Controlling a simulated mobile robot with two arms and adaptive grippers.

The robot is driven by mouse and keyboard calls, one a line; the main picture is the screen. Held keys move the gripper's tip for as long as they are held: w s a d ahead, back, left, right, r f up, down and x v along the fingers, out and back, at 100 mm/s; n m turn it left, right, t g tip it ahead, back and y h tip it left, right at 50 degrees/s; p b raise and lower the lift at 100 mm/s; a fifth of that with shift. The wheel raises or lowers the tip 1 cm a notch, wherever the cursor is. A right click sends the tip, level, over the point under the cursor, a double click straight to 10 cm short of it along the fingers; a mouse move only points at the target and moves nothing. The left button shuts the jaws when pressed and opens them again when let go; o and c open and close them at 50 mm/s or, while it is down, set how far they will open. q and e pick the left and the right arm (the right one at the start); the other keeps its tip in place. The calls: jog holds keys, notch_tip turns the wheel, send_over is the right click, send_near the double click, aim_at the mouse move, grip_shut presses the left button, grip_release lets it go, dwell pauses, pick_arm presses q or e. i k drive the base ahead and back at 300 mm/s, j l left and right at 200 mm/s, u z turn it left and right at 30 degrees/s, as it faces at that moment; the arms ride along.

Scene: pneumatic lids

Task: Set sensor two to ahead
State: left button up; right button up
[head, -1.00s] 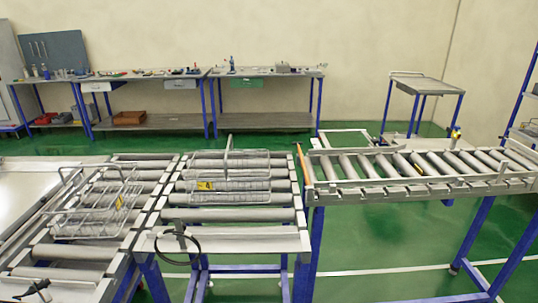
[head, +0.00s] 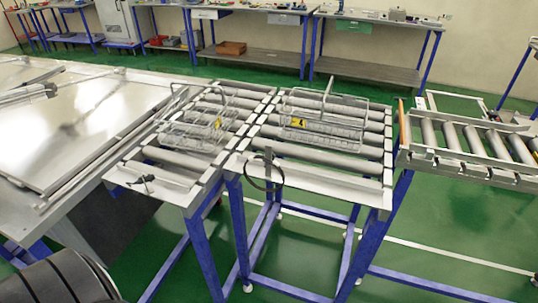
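Two small dark fittings that may be sensors sit on the front plates of the roller tables. One is an upright post (head: 268,165) with a black cable loop, on the middle roller table. The other is a small dark fitting (head: 146,180) on the left roller table's front plate. No label shows on either, so I cannot tell which is sensor two or which way each is set. Neither of my grippers is in view.
A wire basket (head: 178,133) with a yellow tag sits on the left rollers, another wire basket (head: 335,134) on the middle rollers. A large metal table (head: 60,130) stands at left. A roller conveyor (head: 480,142) is at right. Green floor is open in front right.

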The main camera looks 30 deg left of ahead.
aim_at(143, 179)
jog(key=u, duration=2)
